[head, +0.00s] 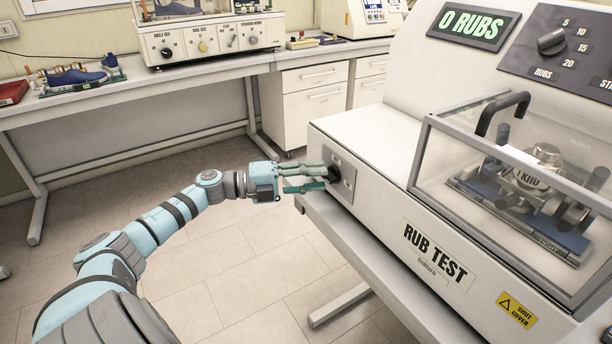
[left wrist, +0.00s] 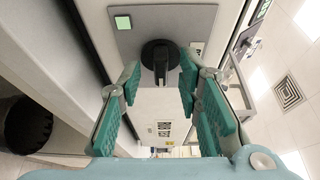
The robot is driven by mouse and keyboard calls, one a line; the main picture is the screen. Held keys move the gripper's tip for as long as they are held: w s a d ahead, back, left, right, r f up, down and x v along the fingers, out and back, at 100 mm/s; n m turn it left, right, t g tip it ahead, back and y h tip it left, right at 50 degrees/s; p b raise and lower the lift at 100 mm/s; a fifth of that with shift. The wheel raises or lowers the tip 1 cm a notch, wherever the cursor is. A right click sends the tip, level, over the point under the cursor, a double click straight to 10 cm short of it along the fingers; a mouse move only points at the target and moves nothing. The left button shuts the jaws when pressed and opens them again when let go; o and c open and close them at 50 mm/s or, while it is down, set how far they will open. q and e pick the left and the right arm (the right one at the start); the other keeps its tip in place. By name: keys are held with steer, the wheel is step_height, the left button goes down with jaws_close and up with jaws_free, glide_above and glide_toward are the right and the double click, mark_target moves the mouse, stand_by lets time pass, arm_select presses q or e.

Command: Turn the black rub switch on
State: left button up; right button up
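The black rub switch (head: 335,174) is a round rotary knob on a grey plate on the left side of the white rub test machine (head: 375,140). In the left wrist view the knob (left wrist: 160,56) stands straight ahead, with its grip bar pointing along the picture's vertical. My left gripper (head: 322,180) is open at the knob. In the left wrist view its green-padded fingertips (left wrist: 158,82) lie to either side of the knob, with a visible gap on the left; contact on the right cannot be told. My right gripper is not in view.
A small green square (left wrist: 122,22) shows on the switch plate. The clear cover (head: 520,190) with a black handle is down over the shoe test fixture. The display (head: 475,27) reads "0 RUBS". A bench (head: 150,85) with other machines runs along the back wall.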

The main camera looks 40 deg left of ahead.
arm_select(q)
steer(key=v, duration=0.6)
steer(key=shift+s+a, duration=0.15)
steer(key=shift+a, duration=0.05)
